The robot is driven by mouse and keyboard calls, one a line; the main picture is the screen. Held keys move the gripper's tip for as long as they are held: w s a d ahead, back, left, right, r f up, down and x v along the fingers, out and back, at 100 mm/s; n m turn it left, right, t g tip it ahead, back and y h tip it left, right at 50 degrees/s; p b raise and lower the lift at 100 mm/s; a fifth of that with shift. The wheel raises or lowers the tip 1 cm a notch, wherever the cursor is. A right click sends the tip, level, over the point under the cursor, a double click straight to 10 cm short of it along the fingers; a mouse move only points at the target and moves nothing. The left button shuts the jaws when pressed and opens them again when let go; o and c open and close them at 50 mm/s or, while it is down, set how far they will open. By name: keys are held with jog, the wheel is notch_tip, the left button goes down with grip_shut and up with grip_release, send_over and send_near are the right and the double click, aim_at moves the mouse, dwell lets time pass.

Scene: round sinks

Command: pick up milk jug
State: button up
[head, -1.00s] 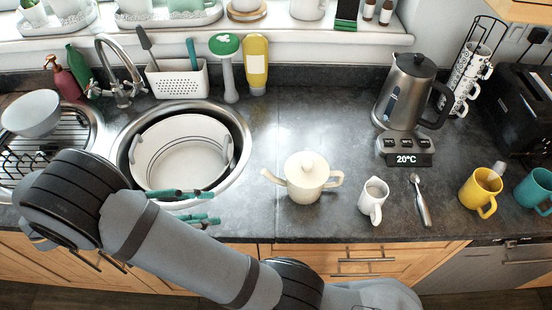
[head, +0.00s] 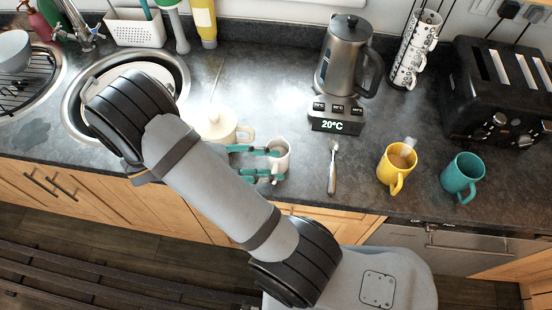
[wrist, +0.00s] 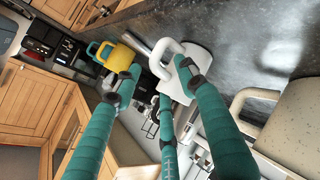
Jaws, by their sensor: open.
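The milk jug (head: 283,152) is a small white jug standing upright on the dark counter, right of the teapot. My gripper (head: 271,165) is open, its teal fingers level with the counter and reaching to the jug from the left. One fingertip is at the jug's left side and another is near its handle at the front. In the wrist view the jug (wrist: 199,61) is just past the fingertips (wrist: 157,70), with its handle (wrist: 163,52) between the left and right fingers. The right finger covers part of the jug. I cannot tell whether any finger touches it.
A cream teapot (head: 219,127) stands close on the left, partly behind my arm. A spoon (head: 333,172), yellow mug (head: 394,166) and teal mug (head: 461,174) are to the right. A kettle (head: 340,65) stands behind. The counter's front edge is close to the jug.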

jog(key=shift+d, duration=0.15)
jog(key=shift+c, duration=1.2)
jog(key=c, duration=0.7)
grip_shut()
